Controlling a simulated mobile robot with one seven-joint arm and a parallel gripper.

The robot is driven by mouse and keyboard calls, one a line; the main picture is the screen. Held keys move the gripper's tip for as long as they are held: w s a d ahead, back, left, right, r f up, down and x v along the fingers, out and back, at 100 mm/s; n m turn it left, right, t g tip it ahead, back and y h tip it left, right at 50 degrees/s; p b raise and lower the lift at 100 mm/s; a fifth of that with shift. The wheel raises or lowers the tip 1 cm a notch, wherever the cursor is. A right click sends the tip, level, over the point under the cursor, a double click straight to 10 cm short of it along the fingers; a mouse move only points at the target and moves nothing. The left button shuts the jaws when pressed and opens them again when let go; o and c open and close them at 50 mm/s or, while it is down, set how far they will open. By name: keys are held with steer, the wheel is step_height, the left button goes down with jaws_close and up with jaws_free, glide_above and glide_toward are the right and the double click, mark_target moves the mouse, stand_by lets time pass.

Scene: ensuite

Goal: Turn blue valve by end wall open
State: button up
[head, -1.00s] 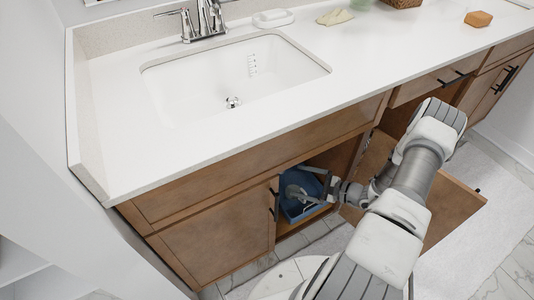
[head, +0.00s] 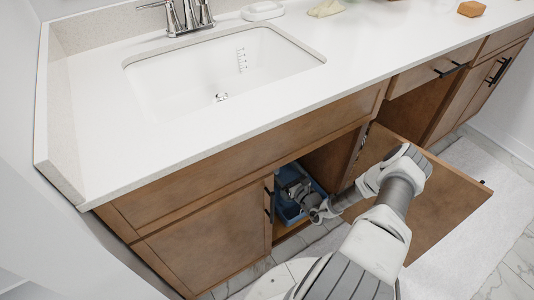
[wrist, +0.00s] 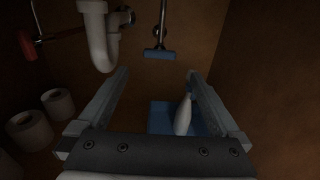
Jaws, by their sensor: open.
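The blue valve handle (wrist: 159,54) shows in the wrist view as a flat bar on a thin vertical pipe at the back of the dark cabinet. It lies crosswise, ahead of my gripper (wrist: 158,75) and between its two fingers as seen there. My gripper is open with nothing between its fingers, and the handle appears beyond the fingertips. In the head view my gripper (head: 292,190) reaches into the open cabinet under the sink, above a blue bin (head: 288,210). The blue valve is hidden in the head view.
In the wrist view a white drain pipe (wrist: 101,35) hangs left of the blue handle, with a red valve handle (wrist: 27,45) farther left. Toilet rolls (wrist: 30,130) stand at lower left. A white bottle (wrist: 183,115) is in the bin by the right finger. The cabinet door (head: 440,200) stands open.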

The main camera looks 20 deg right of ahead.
steer(key=w+a+b, duration=0.2)
steer(key=w, duration=0.7)
steer(key=shift+w+b, duration=0.25)
steer(key=shift+b, duration=0.15)
steer(key=shift+c, duration=0.3)
steer(key=c, duration=1.2)
